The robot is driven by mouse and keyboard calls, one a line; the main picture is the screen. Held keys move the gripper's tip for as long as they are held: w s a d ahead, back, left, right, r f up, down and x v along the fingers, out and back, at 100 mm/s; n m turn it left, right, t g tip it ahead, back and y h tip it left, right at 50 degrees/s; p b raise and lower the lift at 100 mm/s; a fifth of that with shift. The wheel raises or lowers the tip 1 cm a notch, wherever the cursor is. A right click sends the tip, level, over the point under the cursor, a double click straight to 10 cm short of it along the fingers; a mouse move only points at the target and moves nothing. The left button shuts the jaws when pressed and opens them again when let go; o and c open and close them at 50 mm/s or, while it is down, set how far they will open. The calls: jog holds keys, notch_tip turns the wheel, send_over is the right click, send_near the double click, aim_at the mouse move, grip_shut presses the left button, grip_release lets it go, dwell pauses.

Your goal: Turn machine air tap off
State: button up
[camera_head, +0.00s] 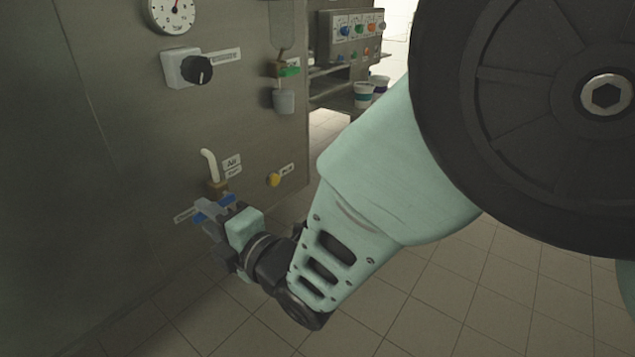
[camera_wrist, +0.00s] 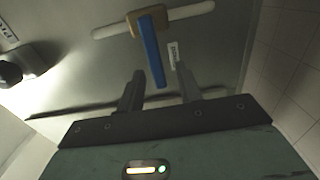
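The machine air tap has a brass body (camera_head: 216,188) low on the steel panel, below a bent pale pipe (camera_head: 209,163) and beside a label that appears to read "Air". Its blue handle (camera_head: 199,218) is partly hidden by my gripper (camera_head: 215,211) in the head view. In the wrist view, the brass body (camera_wrist: 150,20) is at the top and the blue handle (camera_wrist: 152,52) sticks out toward my gripper (camera_wrist: 159,70). The fingers are apart, one on each side of the handle's end, with a visible gap on both sides.
A yellow knob (camera_head: 273,180) is right of the tap. A black rotary switch (camera_head: 197,69) and a gauge (camera_head: 174,12) are higher on the panel. A green-handled valve (camera_head: 289,71) is at upper right. Open tiled floor (camera_head: 400,310) lies right of the panel.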

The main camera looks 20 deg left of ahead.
jog(key=p+v, duration=0.2)
jog(key=v, duration=1.3)
jog(key=shift+d+p, duration=0.15)
jog(key=shift+p, duration=0.25)
jog(key=w+d+m+g+h, duration=0.1)
jog(key=w+d+m+h, duration=0.4)
jog(key=d+m+h, duration=0.65)
jog(key=s+d+r+m+g+h, duration=0.4)
jog(key=s+d+m+g+h, duration=0.15)
jog(key=s+d+m, duration=0.9)
notch_tip(320, 180, up, 36)
jog(key=w+d+n+y+p, duration=0.1)
jog(key=w+n+p, duration=0.1)
jog(key=p, duration=3.4)
jog(key=shift+w+d+r, duration=0.15)
jog(key=shift+w+d, duration=0.05)
